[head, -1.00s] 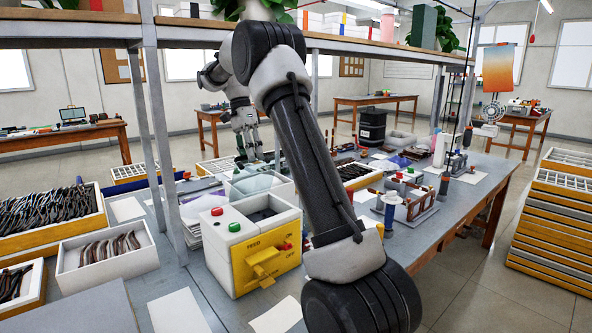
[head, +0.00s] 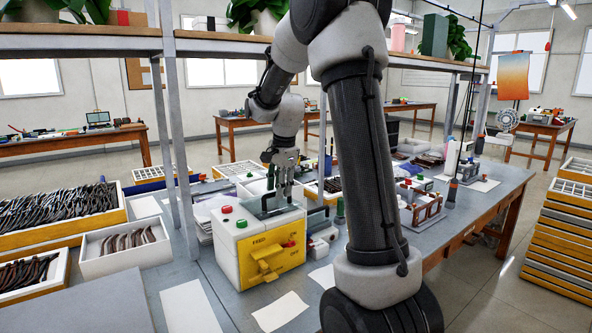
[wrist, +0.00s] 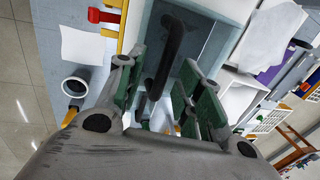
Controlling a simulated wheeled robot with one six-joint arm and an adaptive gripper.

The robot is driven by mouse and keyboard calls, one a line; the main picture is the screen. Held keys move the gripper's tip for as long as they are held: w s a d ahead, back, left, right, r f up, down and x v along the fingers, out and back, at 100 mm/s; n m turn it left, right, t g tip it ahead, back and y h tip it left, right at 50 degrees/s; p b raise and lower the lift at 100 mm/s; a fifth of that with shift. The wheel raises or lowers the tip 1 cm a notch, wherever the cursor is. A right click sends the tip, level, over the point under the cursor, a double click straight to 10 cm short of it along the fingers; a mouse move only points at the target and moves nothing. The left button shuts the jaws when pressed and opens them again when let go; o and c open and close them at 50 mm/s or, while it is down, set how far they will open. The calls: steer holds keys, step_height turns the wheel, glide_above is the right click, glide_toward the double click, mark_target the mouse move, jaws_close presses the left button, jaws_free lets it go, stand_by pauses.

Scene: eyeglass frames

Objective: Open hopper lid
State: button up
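The hopper is a white box (head: 227,246) with a yellow front panel (head: 281,264), a red and a green button on top, standing on the grey bench. Its bluish-grey lid (wrist: 207,40) shows in the wrist view with a black bar handle (wrist: 172,45). My gripper (head: 277,203) points down over the top of the hopper. In the wrist view its green-padded fingers (wrist: 165,85) are apart, with the black handle in line with the gap between them. I cannot tell whether they touch it. The fingers partly hide the lid in the head view, so whether it is raised is unclear.
A white bin of brown temples (head: 124,246) stands left of the hopper. A shelf post (head: 181,130) rises close behind it at left. White sheets (head: 281,311) lie in front. A fixture with red parts (head: 420,205) stands to the right.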

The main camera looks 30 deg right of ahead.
step_height(320, 180, up, 7)
steer(key=s, duration=0.2)
steer(key=s+a+r+n, duration=0.1)
steer(key=s+a+n, duration=0.1)
steer(key=s+n, duration=0.2)
steer(key=s+a+r+n+t, duration=0.1)
steer(key=s+a+r+n, duration=0.1)
steer(key=s, duration=0.8)
steer(key=a+n, duration=0.1)
steer(key=n, duration=0.1)
steer(key=shift+r+n, duration=0.3)
steer(key=shift+n, duration=0.1)
